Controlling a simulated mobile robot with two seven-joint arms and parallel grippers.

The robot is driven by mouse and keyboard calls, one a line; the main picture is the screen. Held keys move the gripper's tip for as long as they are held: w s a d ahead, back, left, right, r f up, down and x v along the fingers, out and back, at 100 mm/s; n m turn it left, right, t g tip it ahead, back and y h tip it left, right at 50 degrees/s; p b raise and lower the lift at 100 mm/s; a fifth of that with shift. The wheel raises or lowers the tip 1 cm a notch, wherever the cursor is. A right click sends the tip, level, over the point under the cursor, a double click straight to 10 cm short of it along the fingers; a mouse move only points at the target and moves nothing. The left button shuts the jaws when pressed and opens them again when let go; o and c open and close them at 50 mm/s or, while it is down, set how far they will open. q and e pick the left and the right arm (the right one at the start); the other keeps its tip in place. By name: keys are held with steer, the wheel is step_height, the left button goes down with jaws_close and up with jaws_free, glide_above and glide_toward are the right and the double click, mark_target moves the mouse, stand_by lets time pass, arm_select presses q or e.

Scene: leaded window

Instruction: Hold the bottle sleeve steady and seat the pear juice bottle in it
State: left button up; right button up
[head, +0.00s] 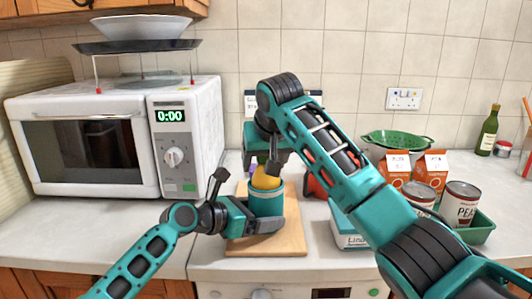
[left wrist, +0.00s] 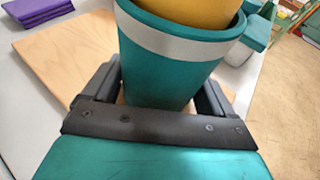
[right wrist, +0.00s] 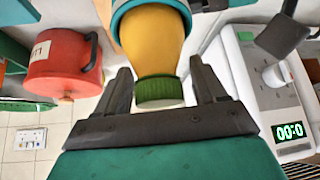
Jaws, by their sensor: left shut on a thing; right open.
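The bottle sleeve (head: 266,201), teal with a pale band, stands upright on the wooden board. It also shows in the left wrist view (left wrist: 165,75). My left gripper (head: 262,226) is shut on its lower part from the side. The yellow pear juice bottle (head: 266,179) stands in the sleeve, its lower part hidden by the wall. Its body (right wrist: 152,38) and green cap (right wrist: 158,90) show in the right wrist view. My right gripper (right wrist: 165,85) is open above the bottle, with its fingers either side of the cap, apart from it. How deep the bottle sits cannot be seen.
The wooden board (head: 290,235) lies on the counter. A red container (right wrist: 62,65) stands close by on the right, with a white box (head: 348,238) in front.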

steer(key=v, duration=1.2)
arm_select(q)
steer(key=o, duration=0.6)
steer(key=shift+s, duration=0.1)
